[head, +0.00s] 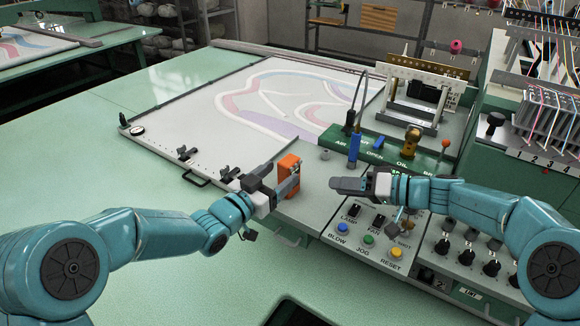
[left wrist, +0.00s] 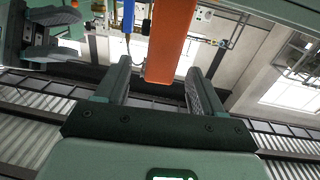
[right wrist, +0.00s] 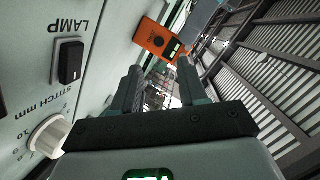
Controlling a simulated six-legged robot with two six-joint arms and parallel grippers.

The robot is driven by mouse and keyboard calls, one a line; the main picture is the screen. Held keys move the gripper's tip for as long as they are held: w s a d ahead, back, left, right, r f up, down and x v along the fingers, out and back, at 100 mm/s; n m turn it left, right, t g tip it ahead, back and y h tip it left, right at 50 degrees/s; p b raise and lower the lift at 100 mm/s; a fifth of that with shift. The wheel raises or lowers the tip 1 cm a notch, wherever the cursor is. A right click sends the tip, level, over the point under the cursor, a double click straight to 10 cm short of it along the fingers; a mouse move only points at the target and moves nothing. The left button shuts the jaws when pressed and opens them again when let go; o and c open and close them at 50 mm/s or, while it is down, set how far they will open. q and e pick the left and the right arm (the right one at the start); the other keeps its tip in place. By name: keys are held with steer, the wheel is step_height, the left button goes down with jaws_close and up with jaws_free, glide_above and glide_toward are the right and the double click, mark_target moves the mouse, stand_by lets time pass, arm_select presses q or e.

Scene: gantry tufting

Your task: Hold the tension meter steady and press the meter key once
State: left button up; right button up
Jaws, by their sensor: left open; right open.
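The tension meter (head: 289,164) is an orange block standing on the console's near left corner in the head view. In the left wrist view the orange meter (left wrist: 172,40) lies between the spread fingers, with gaps visible on both sides.
Under my right gripper lies the control panel with blue (head: 343,228), green (head: 369,240) and yellow (head: 396,252) buttons. A LAMP switch (right wrist: 71,61) is close in the right wrist view. A blue-handled tool (head: 354,148) stands behind. The green table (head: 150,262) is clear at left.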

mark_target(282, 173)
arm_select(q)
steer(key=x, duration=0.4)
steer(key=shift+w+f, duration=0.1)
steer(key=shift+w, duration=0.05)
arm_select(e)
steer(key=shift+w+f, duration=0.15)
steer(key=shift+w, duration=0.05)
arm_select(q)
steer(key=shift+w+d, duration=0.15)
steer(key=shift+d, duration=0.1)
arm_select(e)
steer(key=shift+s, duration=0.2)
arm_select(q)
steer(key=shift+w, duration=0.1)
steer(key=shift+c, duration=0.3)
arm_select(e)
steer(key=shift+w, duration=0.15)
